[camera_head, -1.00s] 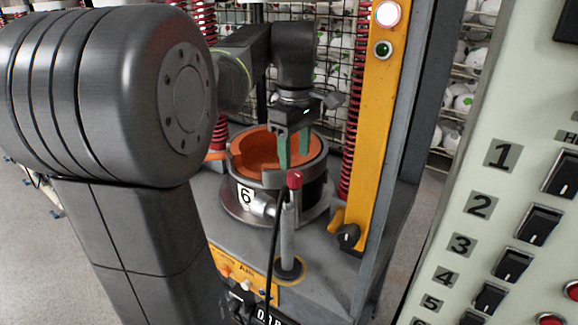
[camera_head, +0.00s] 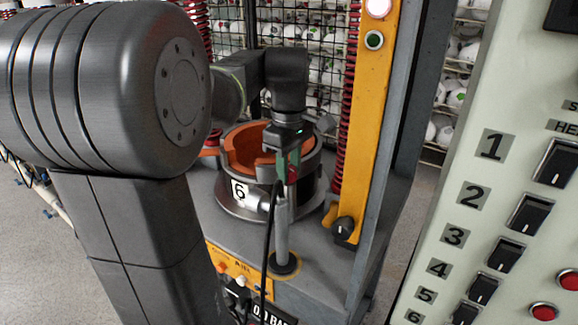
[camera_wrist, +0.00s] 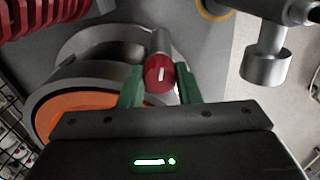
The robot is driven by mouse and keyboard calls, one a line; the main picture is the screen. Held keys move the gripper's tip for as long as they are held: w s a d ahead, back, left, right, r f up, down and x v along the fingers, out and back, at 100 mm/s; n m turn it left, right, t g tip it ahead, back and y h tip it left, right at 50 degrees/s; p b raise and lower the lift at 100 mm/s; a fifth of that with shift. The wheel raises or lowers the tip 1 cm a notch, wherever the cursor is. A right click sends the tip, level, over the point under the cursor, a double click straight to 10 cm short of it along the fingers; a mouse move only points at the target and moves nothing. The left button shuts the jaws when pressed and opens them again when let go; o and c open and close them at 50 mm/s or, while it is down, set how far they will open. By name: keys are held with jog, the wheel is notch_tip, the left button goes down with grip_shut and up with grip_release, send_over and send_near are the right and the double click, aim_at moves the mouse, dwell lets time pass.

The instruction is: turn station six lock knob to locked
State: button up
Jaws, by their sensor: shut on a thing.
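Station six is a round metal press mould with an orange inside (camera_head: 240,150) and a "6" label (camera_head: 240,191). A red knob (camera_head: 293,174) tops an upright grey post at its front and is partly hidden by my fingers. In the wrist view the red knob (camera_wrist: 159,74) shows a short white mark, nearly vertical in the picture. My gripper (camera_head: 286,172) points down over it, with a green finger on either side. It is shut on the red knob. No lock lettering shows near it.
A black knob (camera_head: 343,230) sits on the yellow upright (camera_head: 362,100) at the right. A pale control panel (camera_head: 465,240) with numbered switches stands farther right. A black hose (camera_head: 268,250) hangs in front of the post. Red springs and a wire ball rack stand behind.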

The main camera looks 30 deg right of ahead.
jog(key=shift+r+m+p, duration=0.1)
jog(key=shift+m+p, duration=1.1)
jog(key=shift+m, duration=0.3)
jog(key=m+p, duration=0.2)
jog(key=m, duration=0.2)
jog(key=shift+m, duration=0.3)
jog(key=m+p, duration=0.2)
jog(key=m, duration=0.1)
jog(key=shift+m+p, duration=0.6)
jog(key=shift+m, duration=1.5)
jog(key=o, duration=1)
